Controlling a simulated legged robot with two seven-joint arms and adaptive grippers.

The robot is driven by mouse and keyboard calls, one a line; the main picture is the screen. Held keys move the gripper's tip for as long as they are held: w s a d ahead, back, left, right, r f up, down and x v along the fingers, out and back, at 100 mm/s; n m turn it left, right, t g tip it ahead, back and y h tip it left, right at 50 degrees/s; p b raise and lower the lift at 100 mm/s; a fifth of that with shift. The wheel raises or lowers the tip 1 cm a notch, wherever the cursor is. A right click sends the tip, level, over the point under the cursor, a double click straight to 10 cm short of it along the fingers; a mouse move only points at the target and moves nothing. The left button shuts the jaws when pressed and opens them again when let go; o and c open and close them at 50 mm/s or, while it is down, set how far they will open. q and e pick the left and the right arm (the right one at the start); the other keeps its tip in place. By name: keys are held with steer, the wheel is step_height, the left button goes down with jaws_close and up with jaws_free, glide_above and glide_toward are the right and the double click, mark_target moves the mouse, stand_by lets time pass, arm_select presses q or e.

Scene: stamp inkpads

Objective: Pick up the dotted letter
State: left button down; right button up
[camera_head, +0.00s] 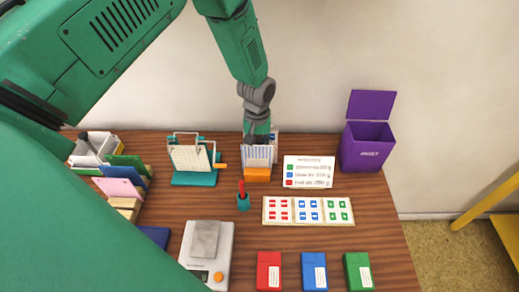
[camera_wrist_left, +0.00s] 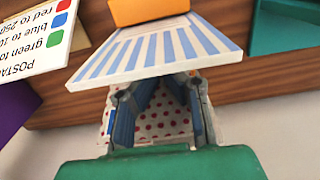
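The dotted letter, white with red dots, shows in the left wrist view (camera_wrist_left: 158,122) behind a blue-and-white striped letter (camera_wrist_left: 150,52). In the head view the striped letter (camera_head: 257,157) stands upright in an orange holder (camera_head: 257,175), and the dotted letter is mostly hidden there. My left gripper (camera_head: 257,138) is just above and behind the striped letter. In the left wrist view its two fingers (camera_wrist_left: 160,95) are apart, with the dotted letter showing between and around them. I cannot tell whether they touch it. My right gripper is not in view.
A teal stand with a card (camera_head: 190,158) is left of the holder. A postage card (camera_head: 308,172) and an open purple bin (camera_head: 367,145) are right. A stamp tray (camera_head: 308,211), scale (camera_head: 205,250), red stamp (camera_head: 243,197) and several inkpads are in front.

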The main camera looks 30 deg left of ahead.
arm_select(q)
steer(key=shift+w+a, duration=0.25)
steer(key=shift+a, duration=0.35)
steer(key=shift+w+d+r, duration=0.1)
steer(key=shift+d+r, duration=0.1)
steer(key=shift+d, duration=0.2)
step_height(320, 180, up, 10)
steer(key=shift+f+b, duration=0.25)
steer(key=shift+b, duration=0.05)
steer(key=shift+d, duration=0.1)
steer(key=shift+c, duration=2.3)
jaws_free()
